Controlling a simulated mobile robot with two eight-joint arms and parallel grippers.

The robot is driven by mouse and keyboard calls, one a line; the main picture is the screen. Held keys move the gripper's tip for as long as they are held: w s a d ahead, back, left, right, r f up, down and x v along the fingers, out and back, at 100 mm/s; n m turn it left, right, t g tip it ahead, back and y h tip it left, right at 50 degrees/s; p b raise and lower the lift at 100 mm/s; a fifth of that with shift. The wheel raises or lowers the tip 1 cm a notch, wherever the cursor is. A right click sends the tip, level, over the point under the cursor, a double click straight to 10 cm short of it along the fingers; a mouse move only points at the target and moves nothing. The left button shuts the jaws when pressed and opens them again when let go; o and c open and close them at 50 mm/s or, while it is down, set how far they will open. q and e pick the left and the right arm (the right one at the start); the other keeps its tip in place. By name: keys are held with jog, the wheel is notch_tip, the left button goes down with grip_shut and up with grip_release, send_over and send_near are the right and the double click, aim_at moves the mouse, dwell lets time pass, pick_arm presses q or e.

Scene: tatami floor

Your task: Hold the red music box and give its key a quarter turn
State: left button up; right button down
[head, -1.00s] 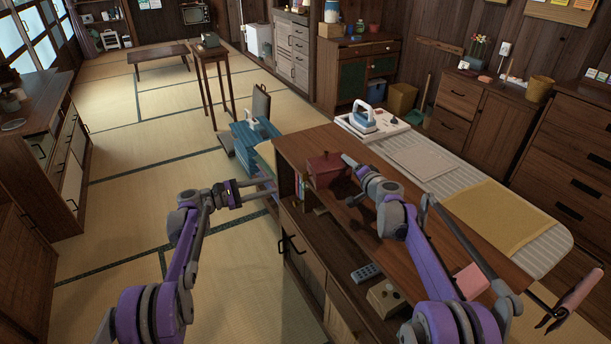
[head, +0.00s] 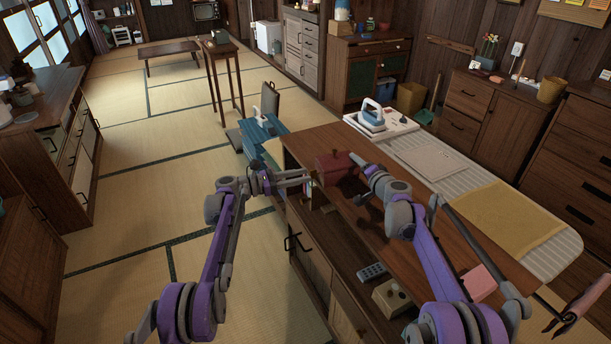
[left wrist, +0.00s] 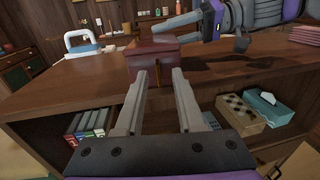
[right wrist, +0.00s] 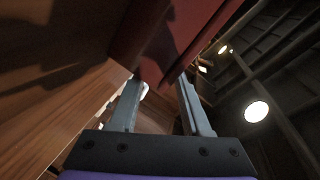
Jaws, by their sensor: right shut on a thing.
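The red music box (head: 333,168) sits at the near left end of the wooden counter top. Its side fills the top of the right wrist view (right wrist: 165,45). In the left wrist view the box (left wrist: 150,52) faces me, and a small thin brassy key (left wrist: 158,74) shows on its front. My left gripper (head: 311,180) is open, its fingers pointing at that face; in its own view the tips (left wrist: 160,76) stand either side of the key, apparently without touching it. My right gripper (head: 356,163) is shut on the music box from the right side.
An ironing board with a white iron (head: 372,114) and a yellow cloth (head: 500,222) lies behind the counter. Shelves below the counter hold books (left wrist: 88,124), a tissue box (left wrist: 268,106) and a remote (head: 372,271). Tatami floor is open at left.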

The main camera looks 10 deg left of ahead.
pick_arm(q)
jog(key=shift+x, duration=0.9)
jog(key=shift+d, duration=0.1)
grip_shut()
jog(key=shift+s, duration=0.1)
